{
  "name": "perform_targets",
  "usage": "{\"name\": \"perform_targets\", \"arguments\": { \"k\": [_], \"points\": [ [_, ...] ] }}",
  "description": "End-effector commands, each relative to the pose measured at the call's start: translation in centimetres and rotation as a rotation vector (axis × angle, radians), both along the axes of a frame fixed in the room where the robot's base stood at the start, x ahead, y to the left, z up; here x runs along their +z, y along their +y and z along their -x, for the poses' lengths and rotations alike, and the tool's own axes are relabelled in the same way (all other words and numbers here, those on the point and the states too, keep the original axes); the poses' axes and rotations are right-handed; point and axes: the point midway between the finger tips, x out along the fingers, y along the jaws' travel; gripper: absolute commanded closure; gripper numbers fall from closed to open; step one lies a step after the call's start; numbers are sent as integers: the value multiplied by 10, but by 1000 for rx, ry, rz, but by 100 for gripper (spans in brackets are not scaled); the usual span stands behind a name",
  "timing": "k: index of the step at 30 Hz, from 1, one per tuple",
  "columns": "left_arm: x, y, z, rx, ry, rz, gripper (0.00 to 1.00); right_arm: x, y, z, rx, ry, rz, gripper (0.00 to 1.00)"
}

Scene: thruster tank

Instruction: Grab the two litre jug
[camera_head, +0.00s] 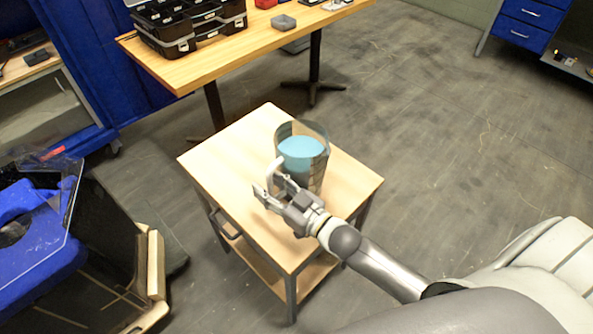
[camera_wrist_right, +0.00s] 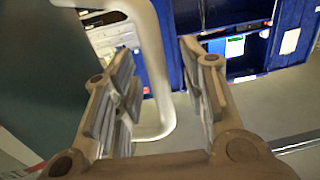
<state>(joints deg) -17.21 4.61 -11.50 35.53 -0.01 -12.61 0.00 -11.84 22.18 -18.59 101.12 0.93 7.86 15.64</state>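The jug (camera_head: 303,163) is a clear, dark-tinted vessel with light blue liquid in it, standing upright on a small wooden table (camera_head: 215,165). Its white handle (camera_head: 277,166) faces my right gripper (camera_head: 270,190). In the right wrist view, the jug's dark teal side (camera_wrist_right: 32,75) fills the left edge. The white handle (camera_wrist_right: 158,75) shows between the fingers of my right gripper (camera_wrist_right: 157,55), with a gap to each finger. The right gripper is open and holds nothing. My left gripper is not in view.
A larger workbench (camera_head: 255,45) stands behind, carrying a black case (camera_head: 188,28) and a grey bin (camera_head: 283,22). A blue case (camera_head: 35,235) with a clear lid lies at left. A blue drawer cabinet (camera_head: 528,22) is at the far right. The floor at right is clear.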

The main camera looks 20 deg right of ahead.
Motion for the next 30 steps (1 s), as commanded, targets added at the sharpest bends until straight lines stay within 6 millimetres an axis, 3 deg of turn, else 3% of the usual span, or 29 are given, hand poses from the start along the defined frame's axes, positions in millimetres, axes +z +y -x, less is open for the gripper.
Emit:
{"name": "perform_targets", "arguments": {
  "k": [1,9,30],
  "points": [
    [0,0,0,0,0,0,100,0,0,0,0,0,0,68],
    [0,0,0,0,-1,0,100,0,0,0,0,0,1,100],
    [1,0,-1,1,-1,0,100,9,0,-2,2,-24,6,100]
  ]
}}
